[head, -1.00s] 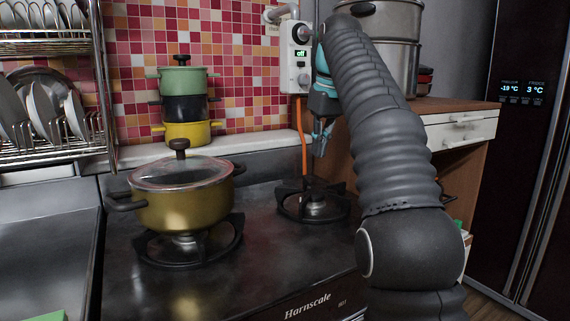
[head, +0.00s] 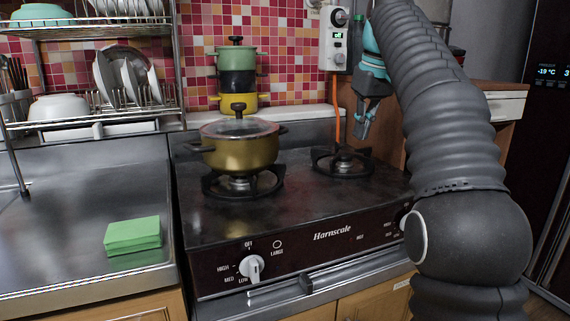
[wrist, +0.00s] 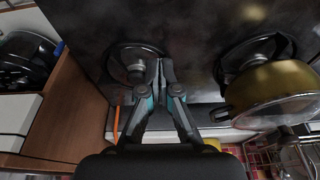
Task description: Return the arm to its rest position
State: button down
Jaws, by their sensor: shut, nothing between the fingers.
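My gripper (head: 364,127) hangs fingers down above the back right of the stove, in front of the orange hose. It is shut and empty. In the wrist view my gripper (wrist: 160,62) shows its fingertips together, over the edge of the bare right burner (wrist: 135,62). My grey ribbed arm rises at the right of the head view and hides part of the wooden cabinet and what stands on it.
A gold pot with a glass lid (head: 240,153) sits on the left burner. Stacked pots (head: 237,82) stand behind it. A dish rack (head: 95,110) and green sponge (head: 133,235) are left. A control box (head: 335,42) is on the wall near my gripper.

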jog(key=s+f+m+t+h, duration=0.1)
jog(key=s+f+m, duration=0.3)
jog(key=s+f, duration=2.4)
jog(key=shift+s+f+t, duration=0.35)
jog(key=shift+s+t, duration=0.55)
jog(key=shift+s, duration=0.35)
